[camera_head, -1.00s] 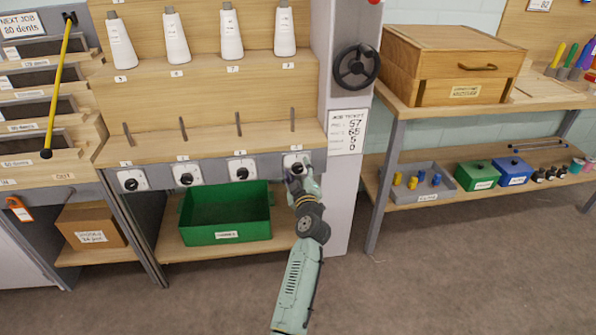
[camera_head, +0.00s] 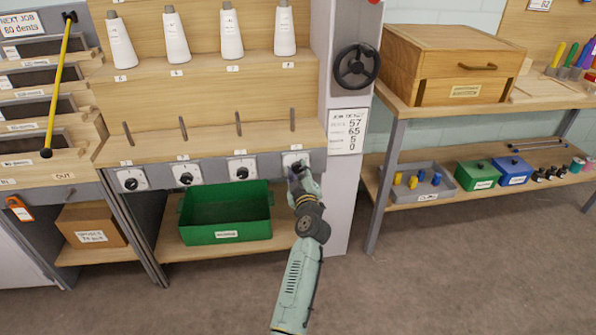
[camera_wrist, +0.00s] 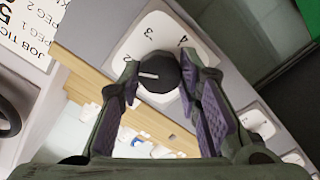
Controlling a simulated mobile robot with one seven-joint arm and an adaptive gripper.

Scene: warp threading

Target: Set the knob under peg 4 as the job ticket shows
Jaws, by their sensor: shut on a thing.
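The rightmost dial plate (camera_head: 292,159), under the rightmost peg (camera_head: 292,125), is white and partly hidden by my gripper. In the wrist view its round black knob (camera_wrist: 157,68) sits between my fingers, with a white pointer line towards the left of the picture, near the 2. The 3 and 4 also show on the plate (camera_wrist: 160,30). My gripper (camera_wrist: 160,78) is shut on the knob; in the head view my gripper (camera_head: 297,174) covers it. The job ticket (camera_head: 347,132) hangs on the grey post to the right; it seems to read 57, 65, 5, 0.
Three other dials stand left of it, such as the neighbouring dial (camera_head: 242,169). A green bin (camera_head: 226,213) sits on the shelf below. A black handwheel (camera_head: 356,66) is on the post above the ticket. The floor in front is clear.

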